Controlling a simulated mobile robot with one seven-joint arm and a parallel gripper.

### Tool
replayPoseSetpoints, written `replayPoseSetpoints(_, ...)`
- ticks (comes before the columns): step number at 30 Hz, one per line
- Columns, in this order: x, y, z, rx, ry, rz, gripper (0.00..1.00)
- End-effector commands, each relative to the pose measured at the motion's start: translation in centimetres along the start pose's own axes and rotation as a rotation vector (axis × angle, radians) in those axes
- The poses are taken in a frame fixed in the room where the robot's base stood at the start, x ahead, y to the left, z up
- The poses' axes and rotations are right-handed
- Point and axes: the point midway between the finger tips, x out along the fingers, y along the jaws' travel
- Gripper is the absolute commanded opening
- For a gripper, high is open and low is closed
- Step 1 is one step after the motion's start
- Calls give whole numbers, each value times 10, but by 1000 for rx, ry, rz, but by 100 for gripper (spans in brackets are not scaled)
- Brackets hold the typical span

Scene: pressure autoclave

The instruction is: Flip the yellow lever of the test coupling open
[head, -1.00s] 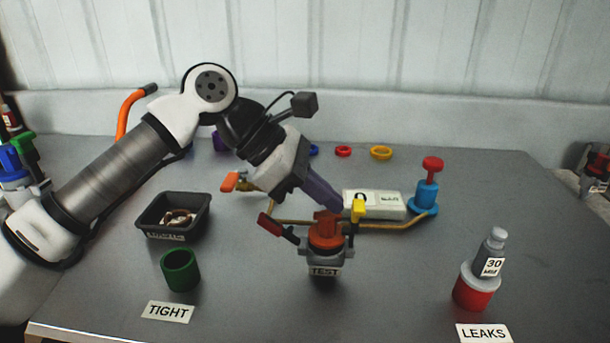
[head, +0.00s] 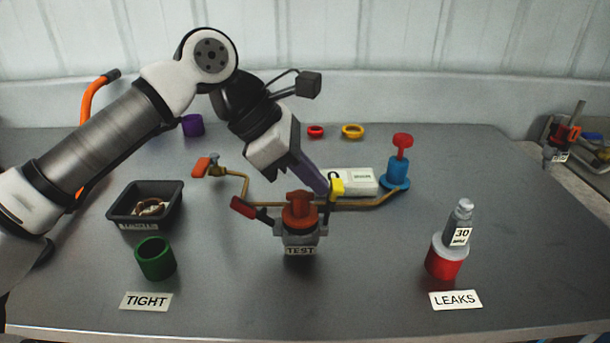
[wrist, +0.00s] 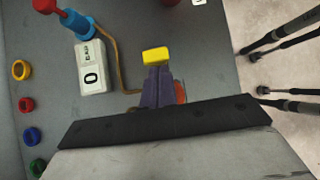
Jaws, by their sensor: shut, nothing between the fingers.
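The test coupling (head: 300,238) stands upright on the table, a grey body labelled TEST with an orange-red plug (head: 300,208) in its top. A red-ended lever (head: 243,207) sticks out to its left. The yellow lever (head: 337,187) rises at its right and also shows in the wrist view (wrist: 156,55). My gripper (head: 322,189) is shut and empty, pointing down behind the plug. Its purple fingers (wrist: 158,82) end right beside the yellow lever; I cannot tell whether they touch it. In the wrist view the fingers hide most of the coupling.
A brass pipe (head: 370,205) runs behind the coupling to a blue pump (head: 398,173). A white gauge box (head: 358,181) stands close behind the lever. The front middle is clear.

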Motion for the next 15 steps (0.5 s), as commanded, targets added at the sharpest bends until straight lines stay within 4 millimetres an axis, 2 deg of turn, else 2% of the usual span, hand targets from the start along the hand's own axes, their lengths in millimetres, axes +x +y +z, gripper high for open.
replayPoseSetpoints(4,7,0,13,6,121,-1,0)
replayPoseSetpoints(15,31,-1,34,4,107,-3,0)
